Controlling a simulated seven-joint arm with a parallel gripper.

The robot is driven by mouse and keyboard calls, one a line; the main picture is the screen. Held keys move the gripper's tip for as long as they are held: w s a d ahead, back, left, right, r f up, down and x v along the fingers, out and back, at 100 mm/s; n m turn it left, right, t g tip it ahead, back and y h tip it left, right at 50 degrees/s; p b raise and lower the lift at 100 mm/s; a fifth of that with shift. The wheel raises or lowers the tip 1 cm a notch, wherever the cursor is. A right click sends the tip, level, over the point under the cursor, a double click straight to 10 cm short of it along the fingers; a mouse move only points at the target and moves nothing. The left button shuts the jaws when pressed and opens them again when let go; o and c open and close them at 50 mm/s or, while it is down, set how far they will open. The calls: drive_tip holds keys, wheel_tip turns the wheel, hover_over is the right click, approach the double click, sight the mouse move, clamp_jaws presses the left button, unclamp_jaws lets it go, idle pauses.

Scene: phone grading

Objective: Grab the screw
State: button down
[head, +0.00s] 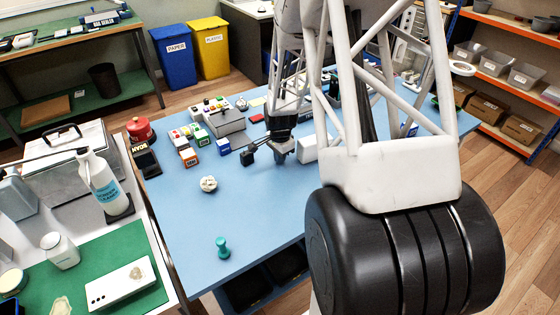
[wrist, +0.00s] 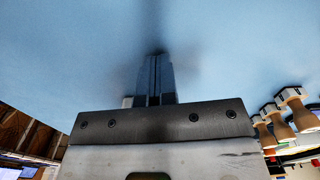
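I cannot make out a screw in either view; it may be hidden or too small to see. My gripper (wrist: 157,58) shows in the wrist view with its two dark fingers together over the blue mat. Nothing can be made out between the fingertips. In the head view my gripper (head: 250,154) is low over the blue mat (head: 265,205), right of the blue block, and part of it is hard to tell apart from the arm.
Coloured blocks (head: 190,157) and a grey box (head: 226,122) stand left of my gripper. A white lumpy object (head: 208,184) and a teal peg-like object (head: 222,249) are nearer the front. Wooden-handled stamps (wrist: 288,96) show in the wrist view. The mat's front middle is clear.

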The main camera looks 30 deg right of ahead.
drive_tip(key=shift+r, duration=0.1)
drive_tip(key=shift+r, duration=0.45)
wheel_tip(320, 180, up, 3)
drive_tip(key=shift+s+f, duration=0.15)
drive_tip(key=shift+f, duration=0.05)
drive_tip(key=s+a, duration=0.2)
drive_tip(key=s, duration=0.2)
drive_tip(key=s+a+r, duration=0.1)
drive_tip(key=s+a, duration=0.1)
drive_tip(key=s, duration=0.3)
drive_tip(key=s+a, duration=0.2)
drive_tip(key=s, duration=0.3)
drive_tip(key=shift+s+r, duration=0.15)
drive_tip(key=shift+s, duration=0.1)
